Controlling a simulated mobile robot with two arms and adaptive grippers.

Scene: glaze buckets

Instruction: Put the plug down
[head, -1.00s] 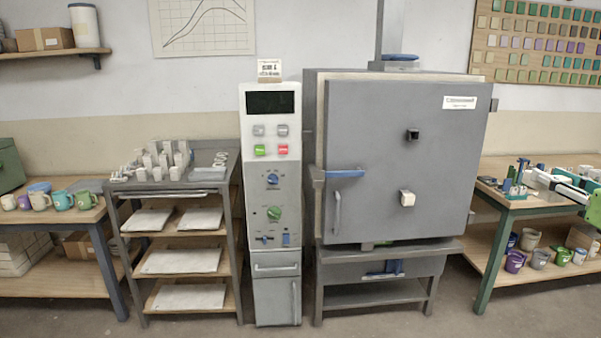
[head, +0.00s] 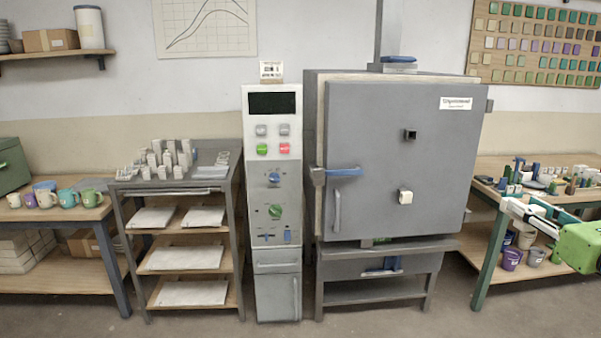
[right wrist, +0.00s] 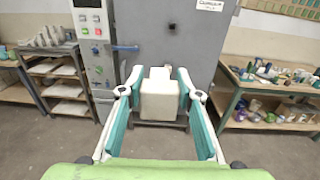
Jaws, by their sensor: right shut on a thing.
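A pale, blocky plug (right wrist: 160,98) is held between the teal-lined fingers of my right gripper (right wrist: 160,80) in the right wrist view. In the head view, my right gripper (head: 520,208) is at the right, in front of the right-hand table; the plug cannot be made out clearly there. The grey kiln (head: 385,165) is shut. Its door has a dark, open upper peephole (head: 410,135) and a white plug (head: 405,197) at the lower one. My left gripper is out of view.
The right table (head: 487,207) carries small tools and jars, with buckets (head: 511,259) on its lower shelf. A control cabinet (head: 273,210) stands left of the kiln. A rack (head: 235,190) with white slabs and kiln posts is further left. The floor in front is clear.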

